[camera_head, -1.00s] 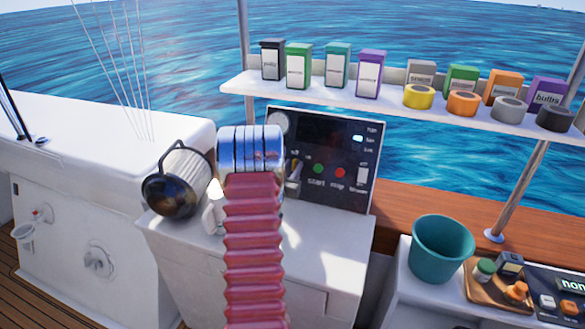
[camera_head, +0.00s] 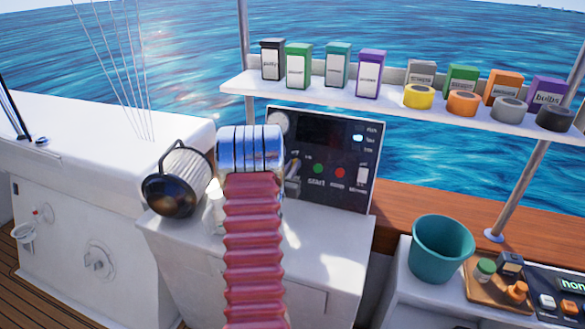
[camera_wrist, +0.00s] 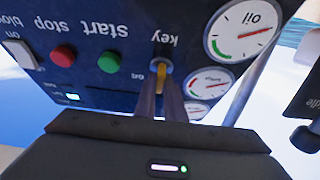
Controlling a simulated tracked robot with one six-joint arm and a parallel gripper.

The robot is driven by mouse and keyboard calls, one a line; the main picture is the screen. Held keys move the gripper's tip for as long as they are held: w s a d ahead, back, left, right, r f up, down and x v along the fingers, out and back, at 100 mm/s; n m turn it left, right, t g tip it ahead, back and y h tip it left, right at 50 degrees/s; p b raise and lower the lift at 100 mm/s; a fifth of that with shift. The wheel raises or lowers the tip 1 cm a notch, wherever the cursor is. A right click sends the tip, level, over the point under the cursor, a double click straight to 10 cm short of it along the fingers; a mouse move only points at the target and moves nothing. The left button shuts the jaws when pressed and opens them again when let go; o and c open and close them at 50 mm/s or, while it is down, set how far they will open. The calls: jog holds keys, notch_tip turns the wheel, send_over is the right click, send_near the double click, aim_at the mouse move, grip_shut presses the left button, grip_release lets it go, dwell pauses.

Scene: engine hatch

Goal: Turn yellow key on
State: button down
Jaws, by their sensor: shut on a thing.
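In the wrist view the panel appears upside down. My gripper (camera_wrist: 160,90) has its two dark fingers shut on the key, one on each side, with the key's yellow part showing between them. An "on" mark is by the lock, partly covered. In the head view my arm stands in front of the panel's left part and the key is hidden; a bit of my gripper (camera_head: 293,180) shows beside the arm.
Green start (camera_wrist: 109,62) and red stop (camera_wrist: 63,56) buttons and a white blower switch (camera_wrist: 20,54) are close to the key. Gauges (camera_wrist: 245,30) are on its other side. A black and white lamp (camera_head: 178,180) stands left of my arm. A teal bucket (camera_head: 442,248) is at right.

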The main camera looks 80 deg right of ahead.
jog(key=shift+m, duration=0.5)
jog(key=m+g, duration=0.1)
jog(key=m, duration=0.2)
jog(key=m+g+y, duration=0.1)
jog(key=m+g, duration=0.1)
jog(key=m, duration=0.1)
jog(key=shift+w+m+g, duration=0.15)
jog(key=shift+m+g, duration=0.15)
jog(key=shift+m, duration=0.1)
jog(key=m+g+y, duration=0.1)
jog(key=m, duration=0.3)
jog(key=shift+y, duration=0.4)
jog(key=shift+m+g+y, duration=0.4)
jog(key=shift+m+y, duration=0.2)
jog(key=shift+m, duration=0.9)
jog(key=c, duration=1.8)
grip_release()
jog(key=shift+c, duration=0.2)
jog(key=shift+r, duration=0.1)
jog(key=shift+r, duration=0.1)
notch_tip(320, 180, up, 10)
